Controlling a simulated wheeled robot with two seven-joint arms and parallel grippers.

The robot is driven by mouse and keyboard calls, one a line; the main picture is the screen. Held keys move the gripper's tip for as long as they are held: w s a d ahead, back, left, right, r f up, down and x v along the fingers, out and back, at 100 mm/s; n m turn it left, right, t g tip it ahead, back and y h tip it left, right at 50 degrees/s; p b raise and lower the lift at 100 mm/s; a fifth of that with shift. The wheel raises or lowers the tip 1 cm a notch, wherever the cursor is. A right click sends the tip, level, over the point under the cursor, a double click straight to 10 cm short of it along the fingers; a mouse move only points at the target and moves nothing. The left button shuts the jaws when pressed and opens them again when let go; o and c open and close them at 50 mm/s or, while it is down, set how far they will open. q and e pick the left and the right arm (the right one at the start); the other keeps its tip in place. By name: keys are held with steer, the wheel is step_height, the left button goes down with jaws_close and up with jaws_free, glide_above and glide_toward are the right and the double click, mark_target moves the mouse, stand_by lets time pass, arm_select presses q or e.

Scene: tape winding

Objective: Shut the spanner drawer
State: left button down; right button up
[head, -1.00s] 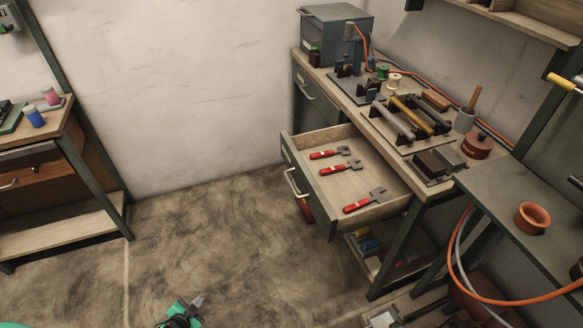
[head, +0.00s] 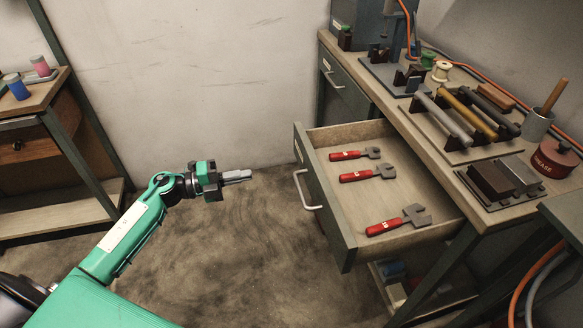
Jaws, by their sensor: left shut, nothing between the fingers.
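The spanner drawer (head: 343,232) stands pulled open from the workbench (head: 437,137), its grey front facing left. Three spanners with red handles lie inside: one at the back (head: 354,154), one in the middle (head: 366,174) and one near the front (head: 398,220). A pale bar handle (head: 305,190) is on the drawer front. My left gripper (head: 248,174) is shut and empty. In the picture it is to the left of the handle, with a gap between them. My right gripper is out of view.
A closed drawer with its own handle (head: 334,87) sits farther back in the bench. Rollers (head: 444,119), a grease pot (head: 556,157) and blocks (head: 505,178) stand on top. A shelf unit (head: 63,218) is at left. The floor (head: 245,265) before the drawer is clear.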

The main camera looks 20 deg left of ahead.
mark_target(304, 165)
arm_select(q)
steer(key=x, duration=1.3)
steer(key=shift+w+d, duration=0.25)
steer(key=shift+d, duration=0.1)
